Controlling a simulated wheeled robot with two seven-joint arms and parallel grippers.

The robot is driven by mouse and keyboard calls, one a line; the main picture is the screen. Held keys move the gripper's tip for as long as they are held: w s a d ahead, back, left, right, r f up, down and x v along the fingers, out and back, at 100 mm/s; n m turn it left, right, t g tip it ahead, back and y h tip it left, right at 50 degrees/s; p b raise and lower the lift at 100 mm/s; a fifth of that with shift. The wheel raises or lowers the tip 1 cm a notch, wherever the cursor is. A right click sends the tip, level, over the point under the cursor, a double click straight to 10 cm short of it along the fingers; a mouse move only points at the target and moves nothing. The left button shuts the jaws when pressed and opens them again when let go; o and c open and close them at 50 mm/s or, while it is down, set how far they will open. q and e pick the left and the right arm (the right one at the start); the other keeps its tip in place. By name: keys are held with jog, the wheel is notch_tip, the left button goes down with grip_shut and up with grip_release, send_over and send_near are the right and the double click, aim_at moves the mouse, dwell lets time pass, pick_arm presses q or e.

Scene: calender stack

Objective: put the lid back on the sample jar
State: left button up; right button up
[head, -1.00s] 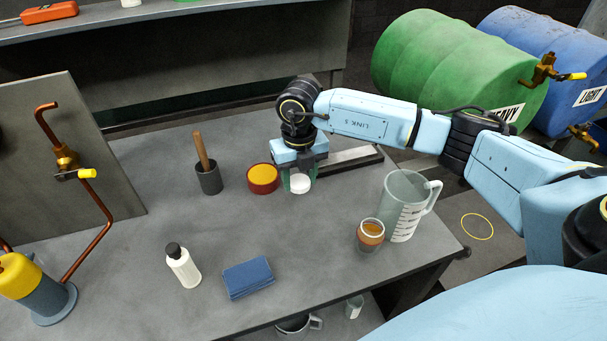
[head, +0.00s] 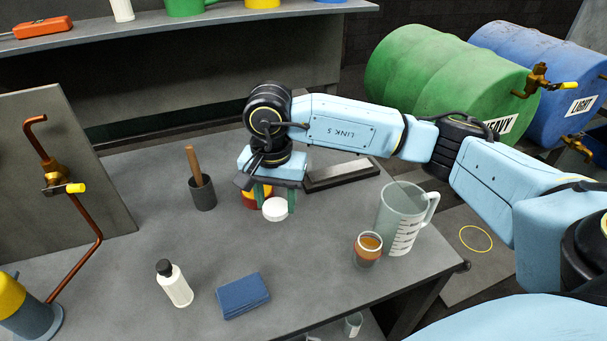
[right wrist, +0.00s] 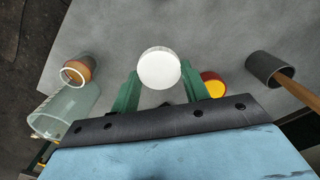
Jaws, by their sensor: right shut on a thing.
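The white round lid (head: 275,209) is held between the green fingers of my right gripper (head: 274,199), in front of a red and yellow dish. In the right wrist view the lid (right wrist: 159,69) sits at the fingertips of the gripper (right wrist: 158,83), its flat face toward the camera. The sample jar (head: 367,252), a small clear jar with amber contents, stands open on the bench to the right of the gripper, beside a measuring jug. It also shows in the right wrist view (right wrist: 80,70) at the left. My left gripper is out of view.
The measuring jug (head: 399,222) stands right behind the jar, near the bench's right edge. The red and yellow dish (head: 252,198) is partly hidden behind my gripper. A dark cup with a pestle (head: 202,193), a white bottle (head: 174,284) and a blue cloth (head: 243,296) stand apart. The middle is clear.

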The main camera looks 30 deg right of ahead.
jog(key=n, duration=0.4)
jog(key=shift+s+a+r+n, duration=0.3)
jog(key=shift+s+a, duration=0.1)
jog(key=n, duration=0.4)
jog(key=shift+s+a+r, duration=0.25)
jog(key=shift+s+a, duration=0.05)
jog(key=shift+s, duration=0.05)
